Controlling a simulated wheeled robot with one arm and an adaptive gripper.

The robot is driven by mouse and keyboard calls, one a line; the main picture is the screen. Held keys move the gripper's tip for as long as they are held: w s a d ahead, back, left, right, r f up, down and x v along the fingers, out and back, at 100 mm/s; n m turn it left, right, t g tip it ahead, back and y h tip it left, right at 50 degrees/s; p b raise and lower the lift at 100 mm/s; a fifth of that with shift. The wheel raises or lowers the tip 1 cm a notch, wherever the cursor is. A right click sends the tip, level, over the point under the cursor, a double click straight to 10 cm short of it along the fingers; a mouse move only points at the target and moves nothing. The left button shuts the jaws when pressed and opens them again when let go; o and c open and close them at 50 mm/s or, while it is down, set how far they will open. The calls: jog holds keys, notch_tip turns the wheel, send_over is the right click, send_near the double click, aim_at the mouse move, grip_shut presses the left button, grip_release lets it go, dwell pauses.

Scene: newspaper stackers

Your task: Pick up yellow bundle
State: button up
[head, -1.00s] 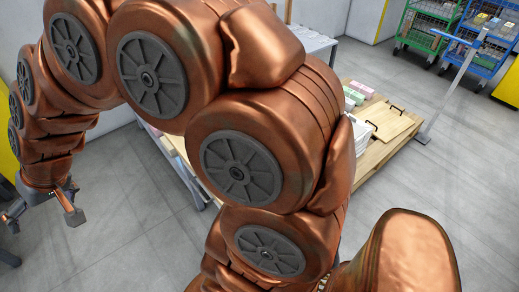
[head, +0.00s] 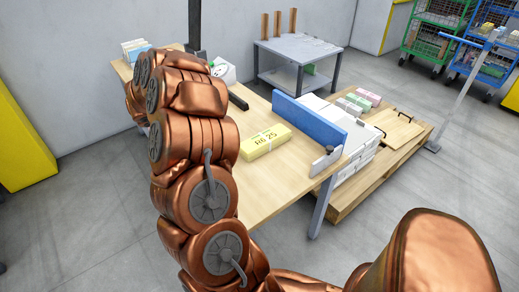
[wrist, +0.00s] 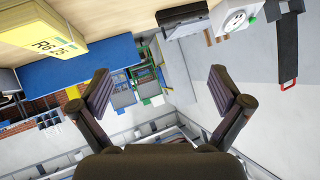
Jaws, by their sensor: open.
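The yellow bundle (head: 265,142) lies on the wooden table (head: 262,192), marked "R6 25" and tied with a pale band. It is right of my arm in the head view, with a blue panel behind its right side. In the wrist view the yellow bundle (wrist: 45,38) shows at the upper left, partly cut off by the frame edge. My gripper (wrist: 162,85) is open and empty, with its fingers spread wide, and the bundle is off to its left. The gripper is hidden behind my arm in the head view.
A blue panel (head: 309,121) stands along the table's right side. A wooden pallet (head: 370,176) beyond it bears white stacks, pink and green bundles. A black post (head: 194,28) and a white box (head: 223,70) are at the back of the table. Open floor lies in front.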

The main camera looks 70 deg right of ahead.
aim_at(264, 138)
jog(key=s+f+m+g, duration=0.1)
jog(key=s+f+g, duration=0.1)
jog(key=s, duration=0.3)
jog(key=s+d+f+m+g+y+b, duration=0.1)
jog(key=s+f+g, duration=0.1)
jog(key=s, duration=0.3)
jog(key=s+f+m+g+y, duration=0.1)
jog(key=s+f+g, duration=0.2)
jog(key=s, duration=0.2)
jog(key=shift+s+d+f+b, duration=0.25)
jog(key=shift+s+f+b, duration=0.05)
jog(key=shift+f, duration=0.1)
jog(key=shift+s+d+f, duration=0.25)
jog(key=shift+s+d, duration=0.15)
jog(key=shift+s, duration=0.05)
jog(key=shift+b+x, duration=0.4)
jog(key=shift+x, duration=2.7)
jog(key=shift+w+f, duration=0.1)
jog(key=shift+w, duration=0.05)
jog(key=c, duration=1.6)
jog(key=shift+c, duration=0.9)
